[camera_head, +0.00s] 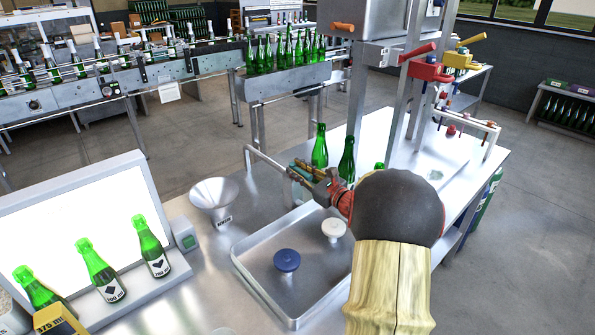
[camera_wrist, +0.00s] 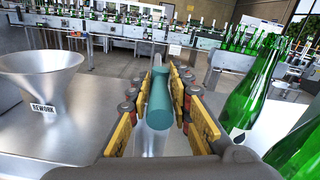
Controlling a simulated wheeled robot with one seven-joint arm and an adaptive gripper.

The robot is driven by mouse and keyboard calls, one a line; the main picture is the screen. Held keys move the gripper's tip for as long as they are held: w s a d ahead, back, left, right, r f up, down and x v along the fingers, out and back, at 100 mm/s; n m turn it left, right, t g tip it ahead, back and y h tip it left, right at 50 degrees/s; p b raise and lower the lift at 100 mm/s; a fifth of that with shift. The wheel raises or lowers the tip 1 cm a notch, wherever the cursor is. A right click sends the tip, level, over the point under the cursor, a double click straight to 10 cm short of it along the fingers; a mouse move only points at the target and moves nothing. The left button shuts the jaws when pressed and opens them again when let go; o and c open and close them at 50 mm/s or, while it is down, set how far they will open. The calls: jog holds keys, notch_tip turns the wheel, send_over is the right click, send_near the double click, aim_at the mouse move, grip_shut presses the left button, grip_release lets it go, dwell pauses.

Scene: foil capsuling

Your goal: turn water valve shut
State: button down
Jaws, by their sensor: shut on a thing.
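A teal cylindrical handle (camera_wrist: 158,98) sits between the yellow-padded fingers of my gripper (camera_wrist: 160,100) in the wrist view, and the fingers are closed on it. In the head view my gripper (camera_head: 306,172) reaches left over the steel table to this handle, at the end of a thin bent steel pipe (camera_head: 265,160). Only a little teal shows there. I take this handle to be the water valve's; its body and the angle it is turned to cannot be made out. My arm hides part of the table.
A steel funnel marked REWORK (camera_head: 214,198) stands to the left. Green bottles (camera_head: 320,147) stand close behind and to the right of my gripper. A tray (camera_head: 252,285) with a blue knob (camera_head: 287,260) and a white knob (camera_head: 333,230) lies in front.

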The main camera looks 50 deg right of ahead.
dwell(0.4)
jog(key=shift+d+r+n+y+p, duration=0.1)
jog(key=shift+d+n+y+p, duration=0.15)
jog(key=shift+n+y+p, duration=0.65)
jog(key=shift+d+n+g+y+p, duration=0.15)
jog(key=shift+n+y+p, duration=0.4)
jog(key=shift+y, duration=0.7)
jog(key=shift+d+n+g+y+p, duration=0.15)
jog(key=shift+n+y+p, duration=0.1)
jog(key=shift+n+y, duration=0.8)
jog(key=shift+a, duration=0.1)
jog(key=c, duration=1.8)
grip_release()
jog(key=shift+o, duration=0.2)
notch_tip(320, 180, up, 10)
jog(key=shift+f, duration=0.1)
